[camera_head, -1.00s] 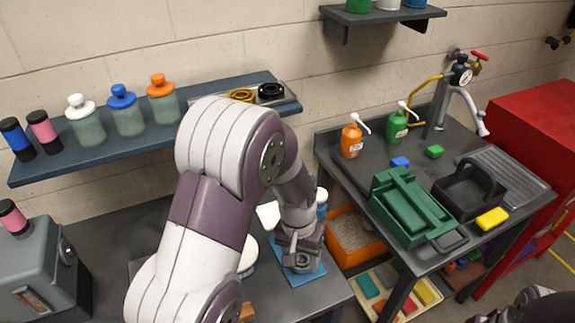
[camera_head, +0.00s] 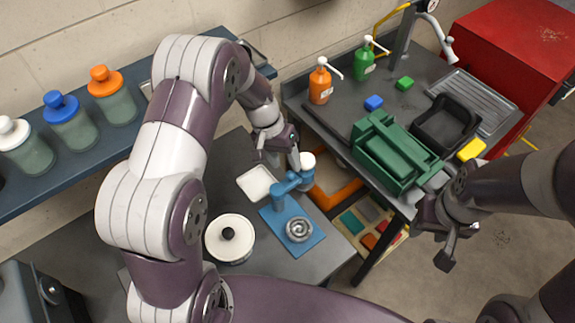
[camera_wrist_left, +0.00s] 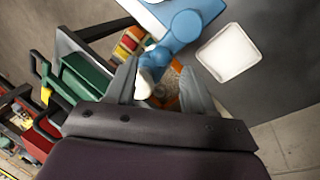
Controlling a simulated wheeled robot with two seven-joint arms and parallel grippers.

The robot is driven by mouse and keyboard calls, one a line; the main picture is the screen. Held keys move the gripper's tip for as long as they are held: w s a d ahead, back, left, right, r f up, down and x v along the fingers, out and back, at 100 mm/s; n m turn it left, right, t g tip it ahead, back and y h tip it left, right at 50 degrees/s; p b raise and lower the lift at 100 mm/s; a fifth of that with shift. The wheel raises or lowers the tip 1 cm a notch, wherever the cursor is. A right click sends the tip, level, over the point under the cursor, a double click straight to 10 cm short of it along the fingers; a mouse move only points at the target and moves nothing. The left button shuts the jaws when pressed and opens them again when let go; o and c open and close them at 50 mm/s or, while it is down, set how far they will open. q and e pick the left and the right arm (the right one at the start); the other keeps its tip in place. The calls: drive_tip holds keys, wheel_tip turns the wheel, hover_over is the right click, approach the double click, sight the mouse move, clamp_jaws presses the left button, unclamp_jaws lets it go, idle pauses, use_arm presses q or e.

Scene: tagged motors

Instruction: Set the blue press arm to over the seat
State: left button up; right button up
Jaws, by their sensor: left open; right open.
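The blue press (camera_head: 278,212) stands on its blue base plate on the grey bench, with a round metal seat (camera_head: 299,229) at the front. Its blue press arm (camera_head: 300,184) points away from the seat, toward the back right, and ends near a white knob (camera_head: 307,160). In the left wrist view the arm (camera_wrist_left: 160,54) and white knob (camera_wrist_left: 146,82) show between my finger pads. My left gripper (camera_head: 278,157) is open beside the knob; contact cannot be told. The seat is out of the left wrist view. My right gripper (camera_head: 445,235) is open and empty over the floor at right.
A white square tray (camera_head: 256,183) and a round white lidded pot (camera_head: 229,238) stand close to the press. A green caddy (camera_head: 392,152) sits on the bench to the right. An orange bin (camera_head: 335,195) lies below in the gap between benches.

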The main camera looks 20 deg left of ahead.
sight(289, 173)
use_arm(q)
drive_tip(key=x, duration=0.3)
drive_tip(key=shift+w+f+p, duration=0.1)
drive_tip(key=shift+f+p, duration=0.25)
drive_tip(key=shift+f, duration=0.1)
drive_tip(key=shift+d+f, duration=0.15)
drive_tip(key=shift+d, duration=0.05)
clamp_jaws()
drive_tip(key=shift+a, duration=0.1)
